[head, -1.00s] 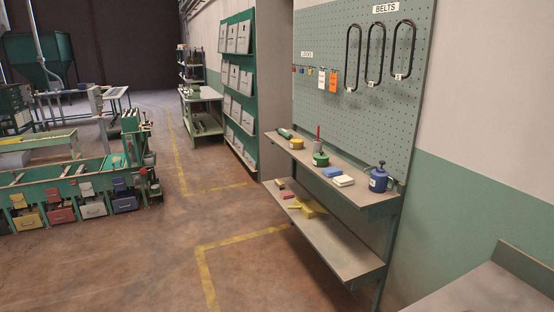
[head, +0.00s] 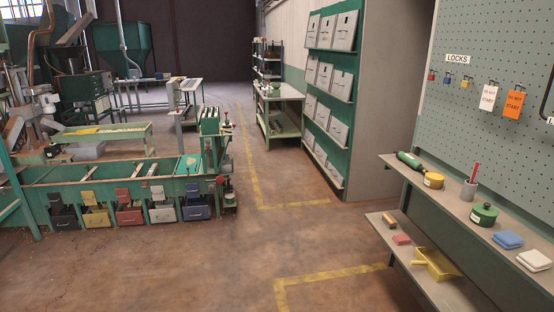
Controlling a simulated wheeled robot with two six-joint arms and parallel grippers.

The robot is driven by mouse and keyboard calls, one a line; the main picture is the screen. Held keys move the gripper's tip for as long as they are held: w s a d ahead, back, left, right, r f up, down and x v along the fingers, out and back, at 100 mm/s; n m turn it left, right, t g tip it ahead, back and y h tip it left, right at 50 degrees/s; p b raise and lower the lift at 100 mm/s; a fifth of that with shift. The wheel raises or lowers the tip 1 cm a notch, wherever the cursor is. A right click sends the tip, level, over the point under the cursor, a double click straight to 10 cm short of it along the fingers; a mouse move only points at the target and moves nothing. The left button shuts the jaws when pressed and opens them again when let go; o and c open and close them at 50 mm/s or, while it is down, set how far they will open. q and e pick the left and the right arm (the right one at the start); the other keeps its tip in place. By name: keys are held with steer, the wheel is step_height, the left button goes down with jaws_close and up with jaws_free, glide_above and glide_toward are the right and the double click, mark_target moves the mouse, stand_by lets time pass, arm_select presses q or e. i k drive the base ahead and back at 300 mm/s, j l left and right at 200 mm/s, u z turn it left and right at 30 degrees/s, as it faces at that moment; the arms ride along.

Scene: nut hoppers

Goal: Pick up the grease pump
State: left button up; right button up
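No thing here can be named surely as the grease pump. A green cylinder with a dark end (head: 411,161) lies at the far end of the upper shelf (head: 455,208) on the right in the head view. The blue can with a dark pump top, seen on this shelf earlier, is now outside the picture. A small green and dark device (head: 228,188) stands at the right end of the green sorting line; its details are too small to tell. Neither of my grippers is in view.
A yellow dustpan (head: 436,265) lies on the lower shelf. The green sorting line (head: 100,180) stands left. Open floor (head: 210,265) lies between.

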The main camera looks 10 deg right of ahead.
mark_target(400, 155)
steer(key=i+l+z, duration=0.1)
steer(key=i+z, duration=0.3)
steer(key=i, duration=0.25)
steer(key=i+z, duration=0.45)
steer(key=i, duration=0.15)
steer(key=i+j+z, duration=0.4)
steer(key=i, duration=0.2)
